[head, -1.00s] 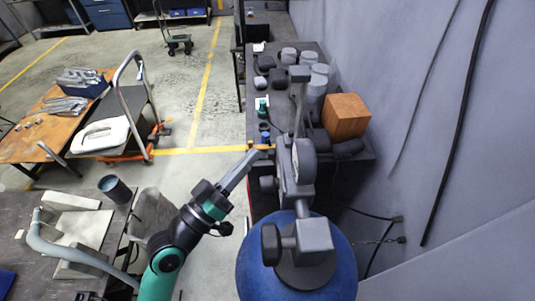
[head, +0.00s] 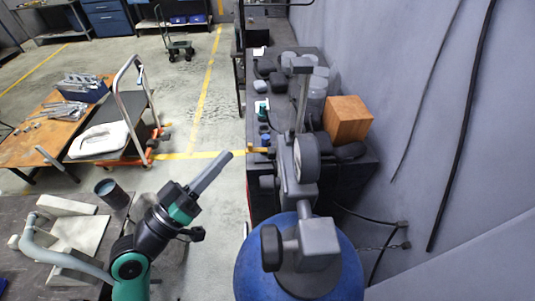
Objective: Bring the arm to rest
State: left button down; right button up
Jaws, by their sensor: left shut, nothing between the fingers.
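My left arm, dark with green joints, comes up from the lower left in the head view. Its left gripper (head: 224,159) is at the end of long grey fingers that lie together, shut and empty. It points up and to the right over the concrete floor, apart from the dark bench and the blue tank. My right gripper is not in view.
A blue tank (head: 335,275) with a grey valve and gauge (head: 307,158) stands close on the right. Behind it a dark bench (head: 262,200) holds a wooden block (head: 347,119) and grey cylinders. A grey table (head: 100,202) with a dark cup (head: 111,192) is at lower left.

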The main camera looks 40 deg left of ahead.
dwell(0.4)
pick_arm(q)
jog(key=d+r+m+t+h+p, duration=0.1)
jog(key=d+r+m+h, duration=0.4)
jog(key=r, duration=0.7)
jog(key=d+r+m+t+h+p, duration=0.15)
jog(key=d+r+m+h, duration=0.25)
jog(key=d+r, duration=0.6)
jog(key=a+r+n+t+y, duration=0.3)
jog(key=a+r+y, duration=0.3)
jog(key=r+y, duration=0.3)
notch_tip(320, 180, up, 3)
jog(key=shift+s+f+n+p, duration=0.2)
jog(key=shift+n+p, duration=0.1)
jog(key=shift+n, duration=0.1)
jog(key=shift+d+t, duration=0.1)
jog(key=shift+t, duration=0.15)
